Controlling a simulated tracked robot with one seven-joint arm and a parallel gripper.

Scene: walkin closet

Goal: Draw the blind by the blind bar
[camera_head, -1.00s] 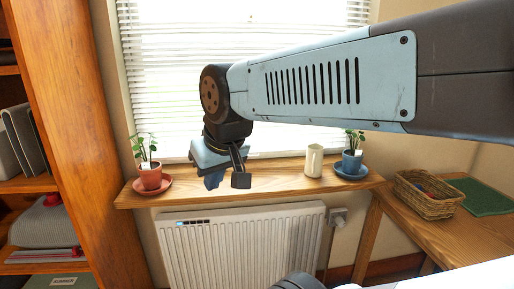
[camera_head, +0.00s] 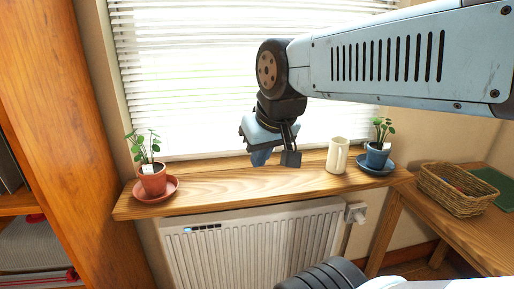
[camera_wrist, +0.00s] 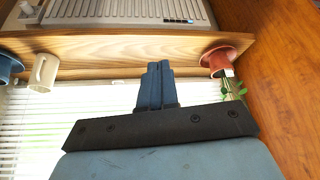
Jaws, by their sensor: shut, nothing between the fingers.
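The blind (camera_head: 180,85) is a white slatted blind hanging across the bright window, its slats reaching down close to the wooden sill. Its lower edge, where the blind bar would be, is hard to make out against the glare. My gripper (camera_head: 262,157) is in front of the lower part of the window, above the sill, pointing down. In the wrist view, which looks upside down, its blue fingers (camera_wrist: 157,86) are together with nothing between them. The blind (camera_wrist: 40,130) shows there behind the gripper. I cannot tell the gap between fingers and blind.
On the wooden sill (camera_head: 225,186) stand a terracotta plant pot (camera_head: 153,180) at left, a cream mug (camera_head: 337,156) and a blue plant pot (camera_head: 376,157) at right. A radiator (camera_head: 250,245) is below. A wooden shelf unit (camera_head: 50,120) and a desk with a wicker basket (camera_head: 450,190) flank it.

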